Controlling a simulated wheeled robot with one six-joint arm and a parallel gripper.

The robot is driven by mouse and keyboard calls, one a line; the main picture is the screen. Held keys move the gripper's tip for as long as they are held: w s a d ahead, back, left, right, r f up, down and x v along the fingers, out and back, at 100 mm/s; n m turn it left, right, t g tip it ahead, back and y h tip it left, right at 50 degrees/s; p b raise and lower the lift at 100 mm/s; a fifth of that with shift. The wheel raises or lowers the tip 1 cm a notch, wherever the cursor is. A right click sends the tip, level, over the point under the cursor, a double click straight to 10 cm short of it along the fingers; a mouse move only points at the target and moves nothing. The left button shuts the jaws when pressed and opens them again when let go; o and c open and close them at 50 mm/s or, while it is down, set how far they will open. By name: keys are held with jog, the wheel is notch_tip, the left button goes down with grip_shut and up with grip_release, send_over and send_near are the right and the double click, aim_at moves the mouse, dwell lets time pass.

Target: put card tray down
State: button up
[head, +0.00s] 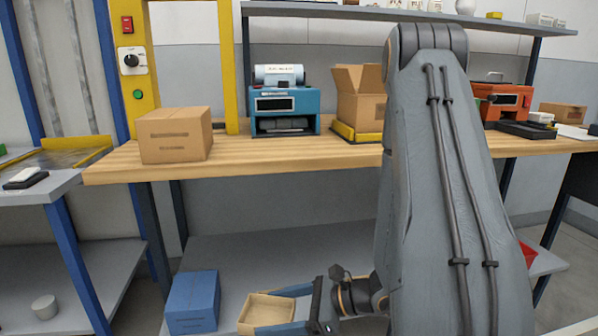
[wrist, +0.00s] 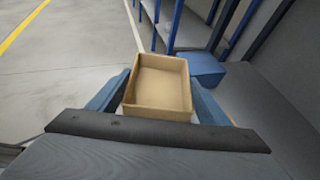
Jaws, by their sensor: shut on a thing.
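The card tray (head: 267,311) is an open, shallow tan cardboard box, low at the bottom centre of the head view. It fills the middle of the wrist view (wrist: 160,88), empty and upright. My gripper (head: 290,308) is shut on it. In the wrist view my gripper's blue fingers (wrist: 158,98) lie along the tray's left and right sides. The tray is at the level of the grey lower shelf (head: 250,262) under the bench. I cannot tell whether its underside touches anything.
A blue box (head: 192,303) stands left of the tray; it also shows in the wrist view (wrist: 200,68). The wooden bench (head: 240,152) above carries a closed carton (head: 175,135), a blue machine (head: 284,105) and an open carton (head: 358,98). Blue posts (head: 77,260) stand at left.

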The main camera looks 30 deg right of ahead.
notch_tip(320, 180, up, 21)
jog(key=s+d+p, duration=0.3)
jog(key=p, duration=1.5)
jog(key=w+d+r+m+t+h+p, duration=0.1)
jog(key=w+d+r, duration=0.2)
jog(key=d+r, duration=0.2)
jog(key=w+d+r+m+t+h+p, duration=0.1)
jog(key=w+d+r, duration=0.3)
jog(key=r, duration=0.6)
jog(key=w+d+r+m+t+h+p, duration=0.2)
jog(key=w+d+r+m+p, duration=0.1)
jog(key=d+r, duration=0.3)
jog(key=shift+w+r, duration=0.75)
jog(key=shift+w+d, duration=0.1)
